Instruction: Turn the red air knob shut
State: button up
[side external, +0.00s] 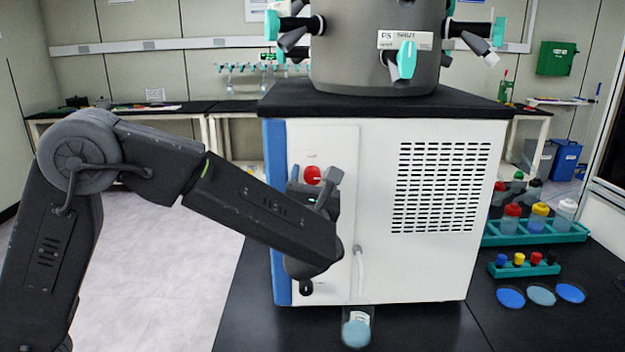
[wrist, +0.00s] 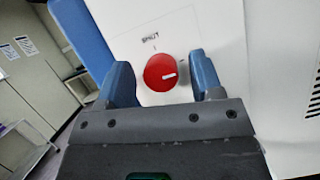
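The red air knob (side external: 312,175) is on the white front panel of the freeze dryer (side external: 440,265), near its blue left edge. In the wrist view the round red knob (wrist: 166,72) has a short white mark pointing to the right, and the label "SHUT" with a small tick is printed above it. My gripper (wrist: 164,78) is open, with one blue finger on each side of the knob and gaps showing between. Whether the fingertips reach as far as the knob is hard to tell.
A teal rack (side external: 535,233) of bottles, a smaller vial rack and several blue dishes (side external: 541,295) are on the black bench at right. The grey chamber (side external: 375,45) with teal-handled valves is on top.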

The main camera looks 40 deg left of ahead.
jog(key=c, duration=0.9)
jog(key=shift+n+g+y, duration=0.3)
jog(key=shift+n, duration=0.2)
jog(key=n+g+y, duration=0.1)
jog(key=n, duration=0.1)
jog(key=n+g+y, duration=0.1)
jog(key=n, duration=0.2)
jog(key=n+g, duration=0.1)
jog(key=n, duration=0.2)
jog(key=n+g+y, duration=0.1)
jog(key=n+g, duration=0.1)
jog(key=n, duration=0.1)
jog(key=shift+d+n, duration=0.1)
jog(key=shift+n, duration=0.3)
jog(key=n+g, duration=0.1)
jog(key=n, duration=0.2)
jog(key=n+g, duration=0.1)
jog(key=n, duration=0.1)
jog(key=shift+n+g, duration=0.3)
jog(key=shift+n, duration=0.1)
jog(key=shift+n+g+h, duration=0.3)
jog(key=shift+n+g, duration=0.5)
jog(key=shift+n, duration=1.7)
